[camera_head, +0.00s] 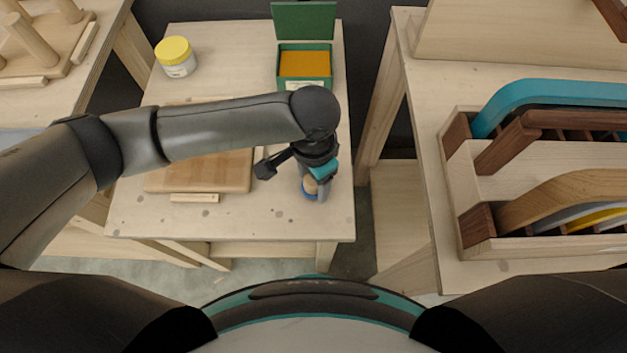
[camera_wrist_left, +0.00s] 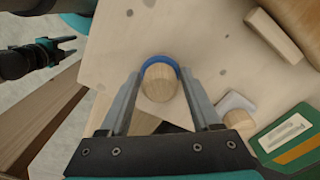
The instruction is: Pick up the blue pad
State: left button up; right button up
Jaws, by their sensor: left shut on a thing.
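The blue pad has a round wooden knob on a blue base. In the head view the blue pad (camera_head: 309,190) is near the front right of the middle table, partly covered by my left gripper (camera_head: 316,190). In the left wrist view the blue pad (camera_wrist_left: 159,82) sits between the two fingers of my left gripper (camera_wrist_left: 160,95), which is shut on its knob. The blue base shows as an arc beyond the knob. Whether it touches the table is hard to tell. My right gripper (camera_wrist_left: 55,50) shows small at the upper left of the wrist view.
A second pad with a wooden knob and pale base (camera_wrist_left: 238,112) lies close by. A green box (camera_head: 305,88) with its lid open and a yellow-lidded jar (camera_head: 177,62) stand behind. A wooden board (camera_head: 215,178) lies left. A rack (camera_head: 475,220) stands on the right table.

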pick_arm(q)
grip_shut()
notch_tip(320, 180, up, 20)
jog(key=p, duration=0.6)
jog(key=shift+o, duration=1.3)
grip_release()
jog(key=c, duration=0.6)
